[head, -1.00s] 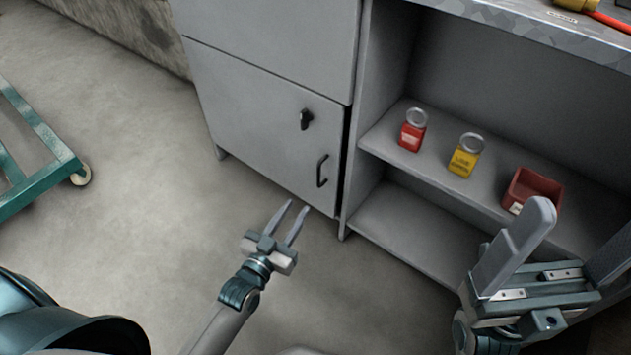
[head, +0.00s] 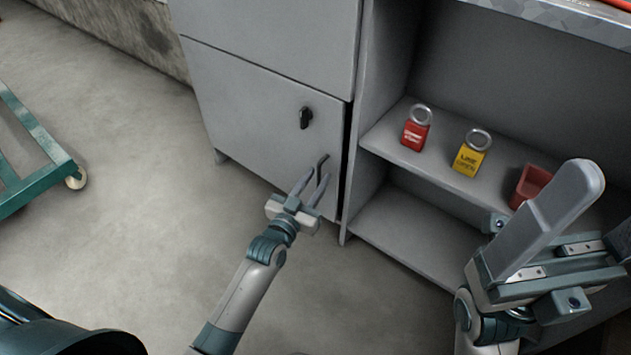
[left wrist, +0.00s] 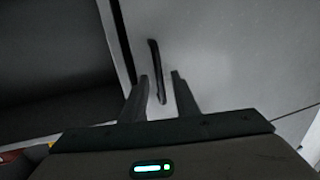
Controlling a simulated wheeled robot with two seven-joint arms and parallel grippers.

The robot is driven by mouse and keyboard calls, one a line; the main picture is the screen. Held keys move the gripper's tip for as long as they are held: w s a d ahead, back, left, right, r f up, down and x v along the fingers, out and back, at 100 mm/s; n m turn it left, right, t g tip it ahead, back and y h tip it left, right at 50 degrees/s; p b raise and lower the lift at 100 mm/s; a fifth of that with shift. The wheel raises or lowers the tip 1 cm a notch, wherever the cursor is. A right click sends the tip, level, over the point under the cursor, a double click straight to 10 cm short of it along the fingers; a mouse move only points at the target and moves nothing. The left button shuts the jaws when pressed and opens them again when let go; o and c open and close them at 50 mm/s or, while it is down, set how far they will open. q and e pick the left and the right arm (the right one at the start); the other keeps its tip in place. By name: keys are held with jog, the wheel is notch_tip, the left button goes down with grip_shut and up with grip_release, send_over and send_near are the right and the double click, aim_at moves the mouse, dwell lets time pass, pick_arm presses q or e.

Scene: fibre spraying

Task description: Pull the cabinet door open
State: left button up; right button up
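The grey cabinet door (head: 255,125) is the lower left panel, with a dark gap along its right edge. It carries a black latch knob (head: 306,117) and, below that, a black bar handle (head: 321,165). My left gripper (head: 314,182) is open at the handle, which hides part of the handle in the head view. In the left wrist view the handle (left wrist: 156,68) stands between the two fingertips (left wrist: 160,82), with space visible on both sides. My right gripper (head: 590,215) is at the lower right, its far finger cut off by the frame edge.
Right of the door is an open shelf (head: 390,150) with a red padlock (head: 416,130), a yellow padlock (head: 471,155) and a red bin (head: 529,185). A green wheeled cart (head: 40,185) stands at far left. The floor (head: 130,200) before the door is clear.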

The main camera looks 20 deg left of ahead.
pick_arm(q)
jog(key=shift+c, duration=0.7)
grip_shut()
jog(key=shift+s, duration=0.1)
